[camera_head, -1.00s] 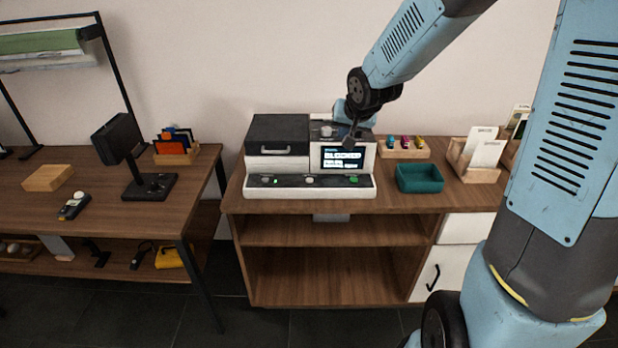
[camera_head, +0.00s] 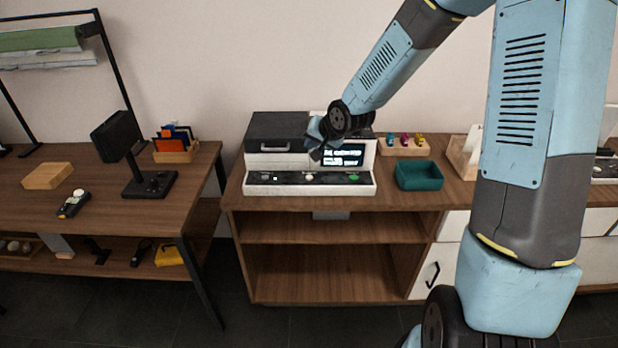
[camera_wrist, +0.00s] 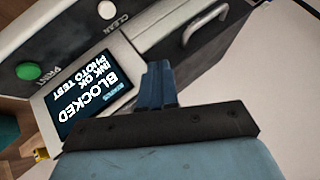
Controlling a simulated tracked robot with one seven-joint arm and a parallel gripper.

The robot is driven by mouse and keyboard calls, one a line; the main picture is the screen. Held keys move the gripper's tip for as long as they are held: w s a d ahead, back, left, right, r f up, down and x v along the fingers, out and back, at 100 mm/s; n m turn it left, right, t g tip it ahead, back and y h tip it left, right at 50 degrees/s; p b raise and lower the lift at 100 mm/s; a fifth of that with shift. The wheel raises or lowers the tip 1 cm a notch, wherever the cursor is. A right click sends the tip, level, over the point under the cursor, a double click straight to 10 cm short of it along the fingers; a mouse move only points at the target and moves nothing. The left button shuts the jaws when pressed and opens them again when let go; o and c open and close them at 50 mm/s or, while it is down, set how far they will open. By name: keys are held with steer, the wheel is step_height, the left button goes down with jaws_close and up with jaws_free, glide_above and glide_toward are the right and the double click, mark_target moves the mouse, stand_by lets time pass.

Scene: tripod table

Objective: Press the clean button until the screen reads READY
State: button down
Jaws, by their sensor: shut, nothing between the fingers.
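The printer-like machine (camera_head: 250,190) stands on the wooden cabinet, with a row of controls along its front panel. Its white CLEAN button (camera_head: 309,177) is in the middle of the row; the button also shows at the top of the wrist view (camera_wrist: 107,10). The green PRINT button (camera_head: 353,177) is to its right. The screen (camera_wrist: 88,90) reads BLOCKED, INK OK, PHOTO TEST. My gripper (camera_head: 316,153) is shut and empty, at the screen's left edge and above and behind the CLEAN button in the head view. Its fingers (camera_wrist: 158,75) show apart from the button in the wrist view.
The machine's dark lid with a handle (camera_head: 275,147) is left of my gripper. A teal tray (camera_head: 419,176) and a wooden holder with small coloured items (camera_head: 403,148) are to the right. A desk with a dark monitor (camera_head: 117,136) stands left, across a gap.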

mark_target(312, 178)
steer(key=shift+f, duration=4.35)
steer(key=shift+f, duration=0.8)
steer(key=shift+r, duration=0.85)
steer(key=shift+r, duration=0.15)
steer(key=shift+r, duration=2.4)
